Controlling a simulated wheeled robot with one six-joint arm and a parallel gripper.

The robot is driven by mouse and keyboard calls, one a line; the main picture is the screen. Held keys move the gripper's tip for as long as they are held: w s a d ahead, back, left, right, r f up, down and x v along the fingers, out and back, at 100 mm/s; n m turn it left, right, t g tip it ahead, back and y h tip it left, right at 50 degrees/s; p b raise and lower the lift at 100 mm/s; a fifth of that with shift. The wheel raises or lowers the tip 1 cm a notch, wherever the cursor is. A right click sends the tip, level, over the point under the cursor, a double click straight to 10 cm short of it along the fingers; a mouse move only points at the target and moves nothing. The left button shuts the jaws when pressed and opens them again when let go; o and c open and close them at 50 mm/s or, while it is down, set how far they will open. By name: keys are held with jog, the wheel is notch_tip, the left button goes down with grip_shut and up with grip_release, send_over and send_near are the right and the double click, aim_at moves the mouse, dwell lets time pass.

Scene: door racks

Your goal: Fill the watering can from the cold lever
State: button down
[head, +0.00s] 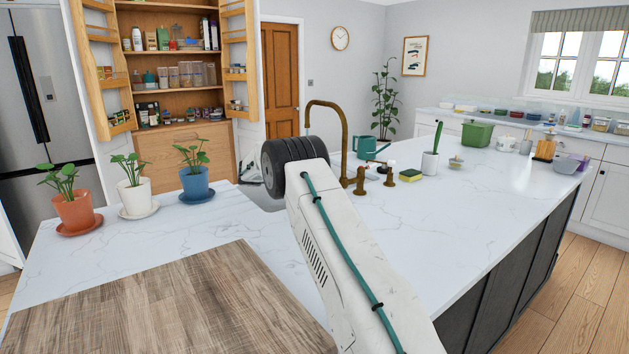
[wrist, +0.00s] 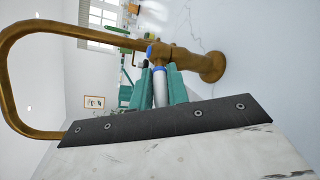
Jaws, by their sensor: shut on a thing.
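My gripper (wrist: 161,74) has its teal fingers closed on the white cold lever (wrist: 160,92), which has a blue mark at its brass end. In the head view my arm hides the gripper and this lever. The brass tap (head: 344,135) arches over the sink; its spout and flanged base also show in the wrist view (wrist: 30,32). The teal watering can (head: 366,149) stands beyond the tap in the head view, partly behind it.
Three potted plants line the left edge. A wooden board (head: 170,305) lies in front. The right front counter is clear.

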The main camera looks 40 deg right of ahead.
jog(key=shift+w+a, duration=0.1)
jog(key=shift+w, duration=0.2)
jog(key=c, duration=1.6)
grip_release()
jog(key=shift+c, duration=0.2)
jog(key=o, duration=0.3)
jog(key=shift+w+a, duration=0.15)
jog(key=shift+s+d+m+g, duration=0.2)
jog(key=shift+d+m+g, duration=0.1)
jog(key=v, duration=0.8)
